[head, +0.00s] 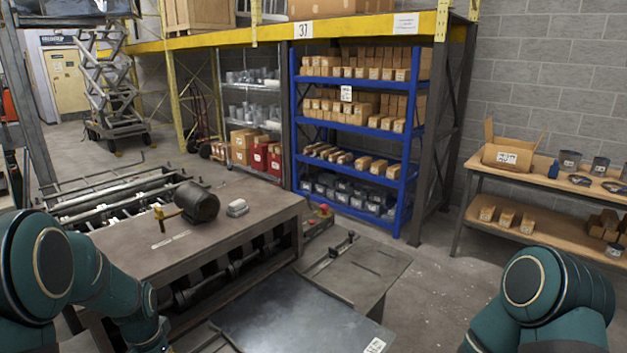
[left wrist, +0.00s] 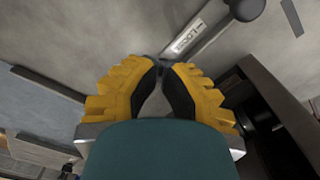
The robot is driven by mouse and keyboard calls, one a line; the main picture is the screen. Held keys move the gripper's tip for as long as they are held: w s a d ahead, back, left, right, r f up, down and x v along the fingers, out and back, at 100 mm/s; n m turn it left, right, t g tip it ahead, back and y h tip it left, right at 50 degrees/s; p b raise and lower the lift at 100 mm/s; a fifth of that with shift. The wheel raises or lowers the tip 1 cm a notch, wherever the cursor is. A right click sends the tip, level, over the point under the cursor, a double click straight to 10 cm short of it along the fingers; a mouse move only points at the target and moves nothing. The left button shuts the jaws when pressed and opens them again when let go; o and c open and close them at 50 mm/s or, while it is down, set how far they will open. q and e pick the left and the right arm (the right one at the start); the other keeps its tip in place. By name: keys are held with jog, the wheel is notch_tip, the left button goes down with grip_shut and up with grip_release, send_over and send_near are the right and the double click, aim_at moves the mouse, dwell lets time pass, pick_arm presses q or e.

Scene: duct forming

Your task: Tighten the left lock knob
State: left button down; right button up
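In the left wrist view my left gripper (left wrist: 163,70) has yellow ribbed fingers with black pads. Its tips come nearly together over a grey surface. A small dark part shows at the tips; I cannot tell whether it is a lock knob or whether it is held. A grey bar with a white label (left wrist: 189,37), apparently reading "LOCK", runs up and right from there to a dark round knob (left wrist: 246,7). In the head view my left gripper is out of frame below the bottom left. My right gripper is in neither view.
A brown bench (head: 128,253) carries a dark motor-like cylinder (head: 197,203) with a yellow handle and a small grey block (head: 237,208). A grey metal sheet (head: 295,320) lies in front. A blue shelf (head: 408,155) and a wooden table (head: 480,178) stand behind.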

pick_arm(q)
notch_tip(320, 180, down, 4)
jog(key=shift+f+b, duration=0.15)
jog(key=shift+b, duration=1.1)
jog(key=shift+w, duration=0.6)
jog(key=shift+w+a, duration=0.15)
jog(key=shift+a, duration=0.45)
dwell(0.5)
jog(key=shift+s, duration=0.2)
